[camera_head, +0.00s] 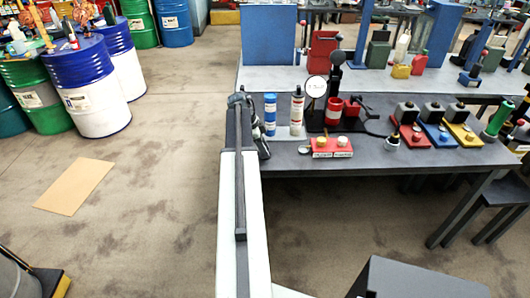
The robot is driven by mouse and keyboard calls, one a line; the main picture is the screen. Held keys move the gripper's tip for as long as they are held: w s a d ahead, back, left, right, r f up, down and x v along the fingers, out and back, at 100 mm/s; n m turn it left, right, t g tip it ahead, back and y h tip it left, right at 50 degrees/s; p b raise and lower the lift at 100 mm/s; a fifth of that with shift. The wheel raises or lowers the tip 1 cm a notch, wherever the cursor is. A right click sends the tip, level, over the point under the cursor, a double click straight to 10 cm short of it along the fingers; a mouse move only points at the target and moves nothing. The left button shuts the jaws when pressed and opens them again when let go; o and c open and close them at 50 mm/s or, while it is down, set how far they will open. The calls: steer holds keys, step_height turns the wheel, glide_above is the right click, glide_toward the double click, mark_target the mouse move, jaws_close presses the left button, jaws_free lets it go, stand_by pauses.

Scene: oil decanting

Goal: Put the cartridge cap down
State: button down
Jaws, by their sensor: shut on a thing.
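My gripper (243,101) is at the far end of my white and grey arm, at the left edge of the dark workbench (420,158). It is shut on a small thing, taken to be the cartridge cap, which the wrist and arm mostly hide. A blue and white cartridge (270,115) stands upright just right of the gripper. A white cartridge with red markings (297,110) stands beside it, on a light tray (284,133). I cannot see clearly whether the cap touches the bench.
Red, blue and yellow units (437,133) fill the right side. Drums (83,85) stand far left. Cardboard (74,186) lies on open floor.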

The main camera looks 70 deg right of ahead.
steer(key=c, duration=1.1)
jaws_free()
steer(key=shift+o, duration=0.2)
steer(key=p+v, duration=1.1)
steer(key=v, duration=0.1)
steer(key=shift+r, duration=0.15)
